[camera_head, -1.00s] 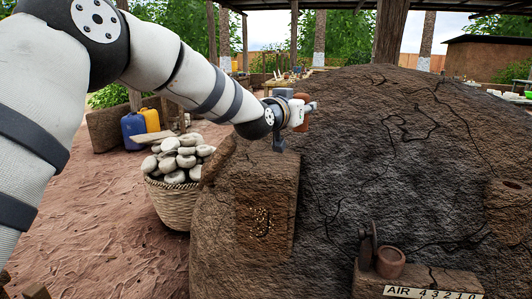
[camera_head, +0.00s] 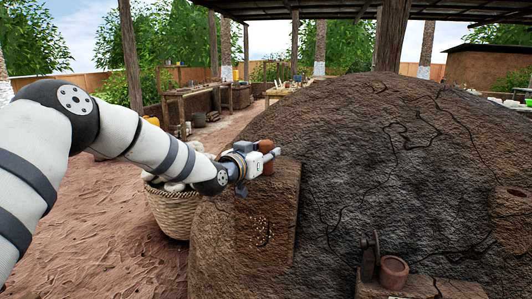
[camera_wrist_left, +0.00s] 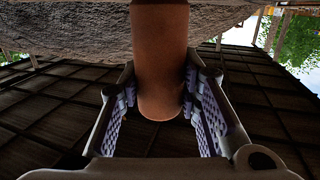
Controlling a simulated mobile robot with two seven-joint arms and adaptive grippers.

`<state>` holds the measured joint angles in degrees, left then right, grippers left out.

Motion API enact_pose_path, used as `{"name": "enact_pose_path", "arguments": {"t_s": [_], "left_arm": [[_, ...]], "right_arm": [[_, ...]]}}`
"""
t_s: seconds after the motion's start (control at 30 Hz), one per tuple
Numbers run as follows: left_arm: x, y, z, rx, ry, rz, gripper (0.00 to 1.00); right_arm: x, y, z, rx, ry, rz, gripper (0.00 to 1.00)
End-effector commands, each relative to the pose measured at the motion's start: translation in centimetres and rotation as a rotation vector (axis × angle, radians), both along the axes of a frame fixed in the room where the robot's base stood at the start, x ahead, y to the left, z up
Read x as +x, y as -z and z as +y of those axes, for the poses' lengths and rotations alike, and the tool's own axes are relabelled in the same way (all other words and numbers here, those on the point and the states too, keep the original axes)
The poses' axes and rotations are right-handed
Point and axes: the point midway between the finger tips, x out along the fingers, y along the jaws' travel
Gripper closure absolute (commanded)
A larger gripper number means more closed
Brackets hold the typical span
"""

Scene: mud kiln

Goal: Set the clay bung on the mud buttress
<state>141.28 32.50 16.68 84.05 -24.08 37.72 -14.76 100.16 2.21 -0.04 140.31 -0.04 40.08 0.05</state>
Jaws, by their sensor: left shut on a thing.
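My left gripper (camera_head: 265,158) is shut on the clay bung (camera_head: 266,146), an orange-brown rounded cylinder. In the left wrist view the bung (camera_wrist_left: 160,55) sits between the two finger pads, its rounded end towards the palm. The mud buttress (camera_head: 268,215) is a blocky brown ledge on the left side of the kiln mound. The gripper and bung are at the buttress's upper end in the head view. I cannot tell whether the bung touches it; the gripper hides part of the top. My right gripper is not in view.
The large cracked mud kiln (camera_head: 390,150) fills the right. A small clay pot (camera_head: 393,272) stands on a low ledge at its front. A woven basket (camera_head: 172,212) of stones stands left of the buttress, partly behind my arm. Bare earth (camera_head: 105,225) lies open at left.

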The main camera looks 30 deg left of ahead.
Motion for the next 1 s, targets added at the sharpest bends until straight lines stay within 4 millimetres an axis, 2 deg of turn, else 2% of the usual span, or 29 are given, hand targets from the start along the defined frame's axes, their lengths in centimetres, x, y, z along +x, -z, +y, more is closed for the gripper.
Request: {"name": "enact_pose_path", "arguments": {"t_s": [0.03,0.07,0.13,0.17,0.47,0.53,0.73,0.9,1.0], "left_arm": [[0.0,0.2,0.0,0.000,0.000,0.000,1.00],[0.0,0.3,0.0,0.000,0.000,0.001,0.67],[0.0,0.2,0.0,0.000,0.000,0.000,0.51],[0.0,0.2,0.0,0.000,0.000,0.000,0.49],[0.0,-0.1,0.0,0.000,0.000,-0.001,0.49],[-0.6,-0.5,0.0,0.000,0.000,-0.002,0.49],[-5.3,-1.7,0.1,-0.002,0.001,-0.014,0.49],[-9.4,-1.9,0.3,-0.002,0.001,-0.014,0.49],[-10.9,-1.6,0.4,0.000,0.001,-0.010,0.49]], "right_arm": [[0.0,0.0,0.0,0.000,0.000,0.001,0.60],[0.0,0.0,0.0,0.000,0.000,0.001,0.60],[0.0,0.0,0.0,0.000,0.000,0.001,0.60],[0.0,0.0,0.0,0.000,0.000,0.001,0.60],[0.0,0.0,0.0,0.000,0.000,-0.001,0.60],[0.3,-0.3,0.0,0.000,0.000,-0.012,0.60],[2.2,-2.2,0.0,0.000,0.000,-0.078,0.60],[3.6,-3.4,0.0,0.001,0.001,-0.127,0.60],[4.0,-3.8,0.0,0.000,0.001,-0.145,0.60]]}}
